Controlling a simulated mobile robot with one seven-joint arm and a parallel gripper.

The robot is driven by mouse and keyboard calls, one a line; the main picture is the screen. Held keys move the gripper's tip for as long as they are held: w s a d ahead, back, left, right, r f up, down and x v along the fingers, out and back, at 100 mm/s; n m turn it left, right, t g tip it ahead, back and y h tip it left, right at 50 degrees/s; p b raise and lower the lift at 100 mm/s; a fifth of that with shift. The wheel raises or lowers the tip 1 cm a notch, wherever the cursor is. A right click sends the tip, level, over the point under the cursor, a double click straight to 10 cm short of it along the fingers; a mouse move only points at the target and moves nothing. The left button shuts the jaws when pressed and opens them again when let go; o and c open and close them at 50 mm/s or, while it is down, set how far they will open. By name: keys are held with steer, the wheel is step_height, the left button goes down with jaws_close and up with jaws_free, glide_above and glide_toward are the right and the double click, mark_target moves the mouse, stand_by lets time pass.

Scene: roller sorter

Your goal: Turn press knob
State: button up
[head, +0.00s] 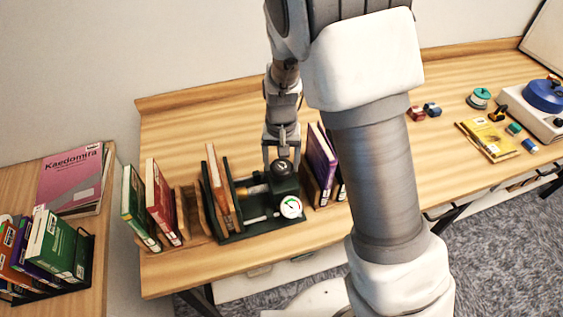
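A dark green press (232,238) stands on the wooden table, left of the middle of the head view. It has a round black knob (283,168) on top at its right end and a white dial gauge (290,207) on its front. Books (215,180) stand upright between its plates at the left. My gripper (281,155) points down at the knob, with its fingers apart and reaching close to the knob's sides. I cannot tell whether the fingers touch the knob. Part of the knob's far side is hidden by my gripper.
Upright books stand close by, red (163,200) and green (138,208) on the left, purple (321,163) on the right. My own arm covers the table's middle. A yellow packet (487,140) and a blue-topped device (543,98) lie at the far right.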

mark_target(282, 165)
steer(key=shift+o, duration=1.4)
step_height(282, 165, up, 18)
steer(key=shift+f, duration=0.25)
steer(key=s+d+r+t, duration=0.2)
steer(key=s+d, duration=0.4)
steer(key=s, duration=0.3)
steer(key=s+d+r+t, duration=0.3)
steer(key=s+d+r, duration=0.2)
steer(key=s, duration=0.4)
steer(key=shift+s+d+n+t, duration=0.3)
steer(key=shift+s+d+n, duration=0.1)
steer(key=shift+d, duration=0.3)
